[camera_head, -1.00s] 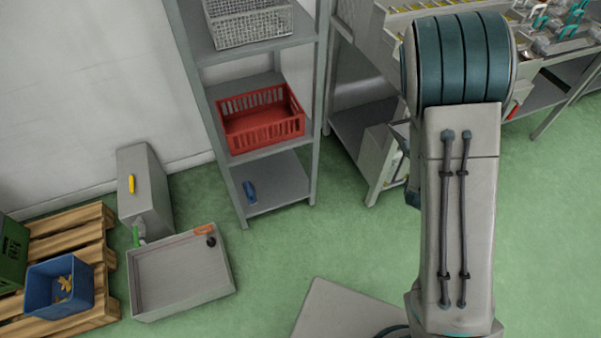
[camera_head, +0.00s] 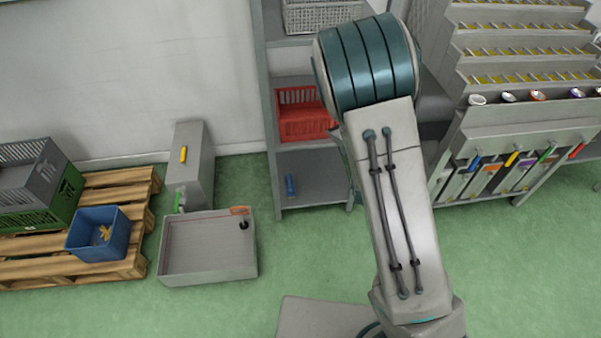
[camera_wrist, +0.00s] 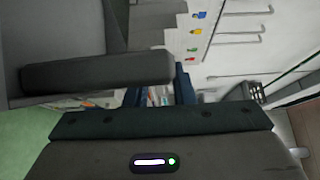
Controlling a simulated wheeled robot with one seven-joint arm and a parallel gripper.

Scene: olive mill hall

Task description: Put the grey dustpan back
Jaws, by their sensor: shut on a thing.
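A grey dustpan (camera_wrist: 100,73) fills the upper left of the wrist view, its dark rounded edge close to the camera. My gripper (camera_wrist: 158,93) is below and beside it in that view. The dark fingers are partly hidden behind the grey shape, and the exact grip point cannot be seen. My gripper is shut on the dustpan. In the head view my arm hides the gripper and the dustpan.
The wrist view shows a pale panel with coloured tags (camera_wrist: 196,31) and wire hooks (camera_wrist: 241,38). The head view shows a shelf with a red crate (camera_head: 303,122), a grey tray (camera_head: 208,274), a pallet (camera_head: 127,267) and a stepped stand (camera_head: 528,115). Green floor is clear at lower right.

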